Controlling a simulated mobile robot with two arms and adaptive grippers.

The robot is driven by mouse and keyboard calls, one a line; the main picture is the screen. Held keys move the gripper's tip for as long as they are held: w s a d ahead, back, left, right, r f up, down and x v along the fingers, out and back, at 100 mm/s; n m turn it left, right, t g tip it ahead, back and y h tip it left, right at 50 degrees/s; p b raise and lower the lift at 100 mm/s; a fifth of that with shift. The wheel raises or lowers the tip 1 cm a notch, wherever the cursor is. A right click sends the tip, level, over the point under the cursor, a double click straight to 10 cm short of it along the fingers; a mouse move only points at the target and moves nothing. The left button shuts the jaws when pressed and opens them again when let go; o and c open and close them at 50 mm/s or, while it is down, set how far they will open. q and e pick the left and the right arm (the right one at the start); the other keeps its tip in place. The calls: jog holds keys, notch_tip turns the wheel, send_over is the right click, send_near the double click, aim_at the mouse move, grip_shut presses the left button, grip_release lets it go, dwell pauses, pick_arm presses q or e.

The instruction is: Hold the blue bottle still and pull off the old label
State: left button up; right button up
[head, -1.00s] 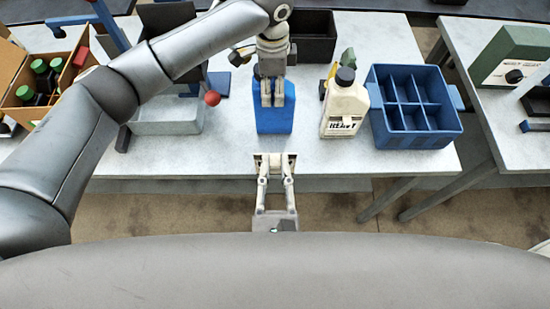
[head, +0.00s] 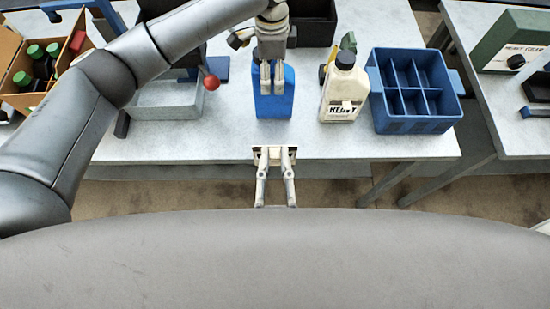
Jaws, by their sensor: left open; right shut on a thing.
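The blue bottle (head: 273,107) stands upright on the grey table near its front edge. My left gripper (head: 272,90) is over the bottle in the head view, its two fingers slightly apart. It hides the bottle's top and part of its middle, and I cannot tell whether the fingers touch it. My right gripper (head: 274,152) is in front of the bottle, apart from it, at the table's front edge in the picture. It is shut on a small pale piece that looks like the old label; its face is too small to read.
A cream jug (head: 342,100) with a black cap stands right of the bottle, beside a blue divided crate (head: 415,127). A grey open bin (head: 163,115) is at the left, near a red-knobbed lever (head: 211,83). A cardboard box (head: 15,52) holds green-capped bottles. Bare table lies around the bottle's front.

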pick_arm(q)
notch_tip(320, 180, up, 12)
dwell(0.6)
